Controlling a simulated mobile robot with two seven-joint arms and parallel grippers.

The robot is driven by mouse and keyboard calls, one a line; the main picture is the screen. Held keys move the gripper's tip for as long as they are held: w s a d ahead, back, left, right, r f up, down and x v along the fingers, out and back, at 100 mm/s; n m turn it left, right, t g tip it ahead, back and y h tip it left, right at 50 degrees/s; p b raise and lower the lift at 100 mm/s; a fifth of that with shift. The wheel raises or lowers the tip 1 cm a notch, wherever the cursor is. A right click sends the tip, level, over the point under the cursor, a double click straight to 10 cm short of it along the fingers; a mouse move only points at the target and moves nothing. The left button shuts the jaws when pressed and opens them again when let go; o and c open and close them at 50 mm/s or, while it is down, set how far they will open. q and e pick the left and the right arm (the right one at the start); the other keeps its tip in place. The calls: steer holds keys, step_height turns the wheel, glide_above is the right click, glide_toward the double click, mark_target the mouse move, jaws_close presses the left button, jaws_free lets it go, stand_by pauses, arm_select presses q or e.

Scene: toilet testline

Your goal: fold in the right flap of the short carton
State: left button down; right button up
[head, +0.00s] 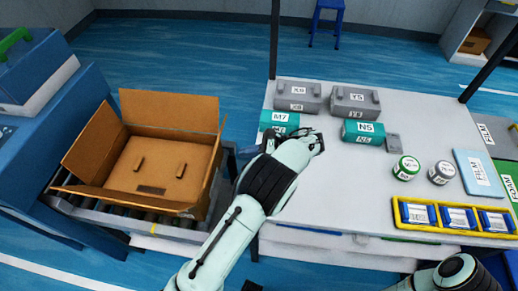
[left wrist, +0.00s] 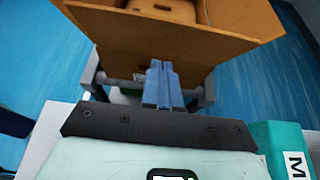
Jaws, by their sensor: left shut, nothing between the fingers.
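The short carton (head: 165,165) is an open brown box on the roller conveyor at the left, with a brown insert inside. Its right flap (head: 216,160) stands up along the right side. The back flap (head: 170,110) stands up, the left flap (head: 93,146) leans outward, and the front flap (head: 125,198) lies outward. My left gripper (head: 244,152) is shut and empty, just right of the carton and pointing at it. In the left wrist view its blue fingers (left wrist: 162,84) are together in front of the carton's side (left wrist: 150,45); contact cannot be told. My right gripper is out of view.
The white table (head: 345,205) at the right holds grey boxes (head: 355,100), teal boxes (head: 364,132), two round tins (head: 406,168) and a yellow tray (head: 453,216). The teal M7 box (head: 279,121) is close to my left wrist. A blue machine (head: 45,75) stands left of the carton.

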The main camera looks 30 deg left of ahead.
arm_select(q)
steer(key=s+a, duration=0.2)
steer(key=a, duration=0.4)
steer(key=shift+a, duration=0.35)
